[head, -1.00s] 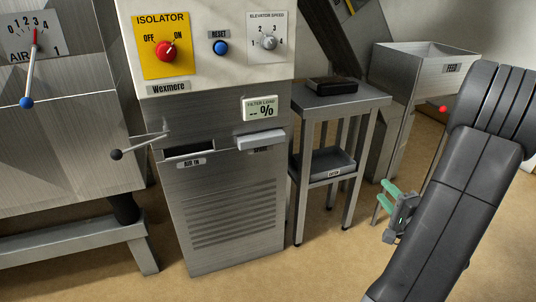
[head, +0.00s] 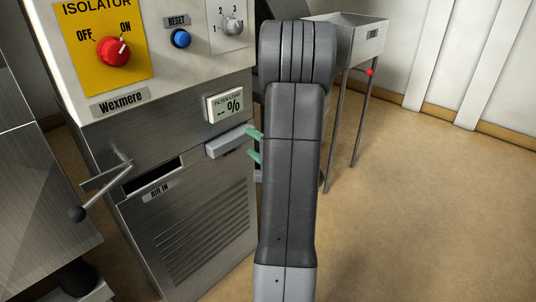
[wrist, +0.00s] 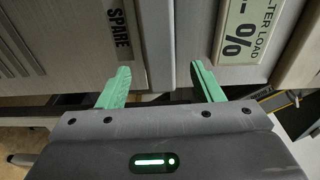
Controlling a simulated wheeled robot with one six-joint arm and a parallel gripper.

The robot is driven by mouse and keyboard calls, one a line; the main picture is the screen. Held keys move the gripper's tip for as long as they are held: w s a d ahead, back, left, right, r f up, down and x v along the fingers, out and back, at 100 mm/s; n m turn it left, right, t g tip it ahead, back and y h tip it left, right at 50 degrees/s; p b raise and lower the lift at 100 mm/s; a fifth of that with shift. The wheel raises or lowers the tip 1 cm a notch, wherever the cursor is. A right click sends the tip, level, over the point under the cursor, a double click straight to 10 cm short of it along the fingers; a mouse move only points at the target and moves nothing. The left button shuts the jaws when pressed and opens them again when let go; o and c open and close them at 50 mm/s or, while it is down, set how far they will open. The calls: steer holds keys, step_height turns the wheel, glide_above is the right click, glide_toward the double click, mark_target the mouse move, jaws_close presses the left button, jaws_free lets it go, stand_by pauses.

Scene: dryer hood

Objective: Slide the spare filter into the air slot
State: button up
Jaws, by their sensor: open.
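The spare filter (head: 228,141) is a pale grey block that sticks out of the cabinet front below the filter load display. The air slot (head: 153,176) is a dark, empty-looking opening to its left, above the AIR IN label. My gripper (head: 254,146) is open, with green fingers just at the right end of the filter in the head view. In the wrist view my gripper (wrist: 162,84) has its fingers apart, between the SPARE label and the display. The filter's pale end (wrist: 160,45) appears between them; contact cannot be told. My arm hides part of the cabinet's right side.
The display (head: 225,104) is just above the filter. A grey hopper stand (head: 345,40) is behind right. The floor on the right is clear.

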mark_target(244, 138)
steer(key=b+x, duration=0.1)
steer(key=x, duration=0.4)
steer(key=shift+w+a, duration=0.2)
steer(key=shift+a, duration=0.05)
steer(key=shift+c, duration=0.2)
jaws_close()
steer(key=w+d+p+v, duration=0.1)
steer(key=v, duration=0.9)
steer(key=shift+s+d, duration=0.2)
steer(key=shift+s, duration=0.1)
stand_by(2.3)
steer(key=shift+p, duration=0.45)
stand_by(0.5)
steer(key=p+v, duration=0.1)
steer(key=v, duration=0.2)
steer(key=shift+s+d, duration=0.1)
steer(key=shift+d, duration=0.25)
stand_by(0.4)
